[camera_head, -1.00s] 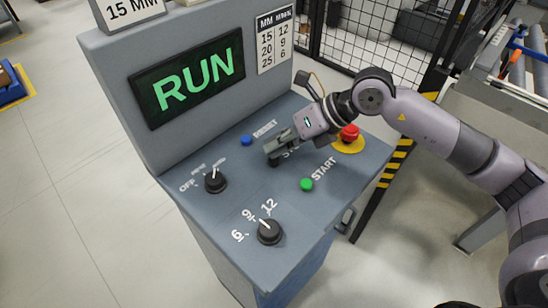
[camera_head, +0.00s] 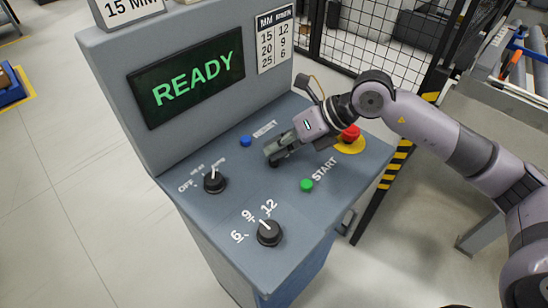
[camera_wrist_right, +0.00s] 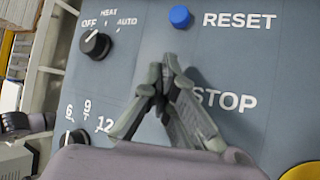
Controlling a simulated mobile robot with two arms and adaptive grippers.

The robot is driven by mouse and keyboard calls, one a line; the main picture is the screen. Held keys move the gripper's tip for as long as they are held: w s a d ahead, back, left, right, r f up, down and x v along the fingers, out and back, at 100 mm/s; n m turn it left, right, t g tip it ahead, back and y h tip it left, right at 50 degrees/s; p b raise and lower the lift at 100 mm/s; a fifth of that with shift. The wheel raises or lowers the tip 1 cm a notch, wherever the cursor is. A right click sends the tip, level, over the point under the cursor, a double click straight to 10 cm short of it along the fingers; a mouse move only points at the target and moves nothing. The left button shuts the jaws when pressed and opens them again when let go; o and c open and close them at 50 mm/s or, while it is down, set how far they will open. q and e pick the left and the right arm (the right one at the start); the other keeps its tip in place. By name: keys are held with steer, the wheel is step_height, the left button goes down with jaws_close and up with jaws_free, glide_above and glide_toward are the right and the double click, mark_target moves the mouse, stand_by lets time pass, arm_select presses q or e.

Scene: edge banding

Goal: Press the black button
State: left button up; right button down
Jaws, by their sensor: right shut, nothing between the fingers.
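My right gripper (camera_head: 270,154) is shut with nothing between its fingers. Its tips point down at the panel, at the STOP spot between the blue RESET button (camera_head: 246,141) and the green START button (camera_head: 307,185). A small dark bit shows under the tips in the head view; I cannot tell whether it is the black button or part of the fingers. In the right wrist view the closed fingers (camera_wrist_right: 168,72) stand beside the word STOP (camera_wrist_right: 223,101) and cover the button's place. The display (camera_head: 188,78) reads READY. My left gripper is not in view.
A red emergency button (camera_head: 350,132) on a yellow plate sits to the right, close to my right wrist. Two black selector knobs (camera_head: 214,181) (camera_head: 269,232) stand on the panel's left and front. A fence and a striped post (camera_head: 392,165) stand beyond.

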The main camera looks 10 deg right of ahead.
steer(key=shift+r, duration=0.1)
steer(key=shift+r+p, duration=0.45)
steer(key=shift+r, duration=0.35)
step_height(320, 180, up, 5)
steer(key=p, duration=0.3)
stand_by(0.8)
